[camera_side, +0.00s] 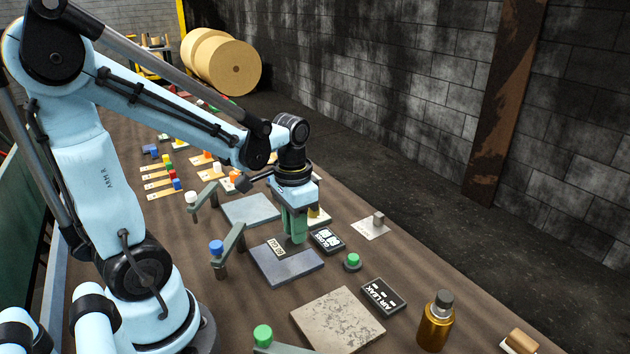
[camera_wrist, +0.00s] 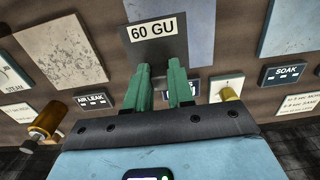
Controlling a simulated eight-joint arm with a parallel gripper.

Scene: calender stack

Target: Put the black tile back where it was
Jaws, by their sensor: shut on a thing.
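The black tile (camera_wrist: 150,55) is a dark square with a light label reading "60 GU" and lies right at my fingertips in the wrist view. My gripper (camera_wrist: 162,72) has green fingers and points down. In the side view my gripper (camera_side: 294,238) is low over the back part of a slate-coloured plate (camera_side: 292,270), with the "60 GU" label (camera_side: 278,247) beside the fingers. I cannot tell whether the tile touches the plate.
A black "GLOSS" label (camera_side: 327,240), a green button (camera_side: 352,261) and an "AIR LEAK" label (camera_side: 383,297) are nearby. A speckled plate (camera_side: 337,320) lies in front, a blue-grey plate (camera_side: 250,209) behind.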

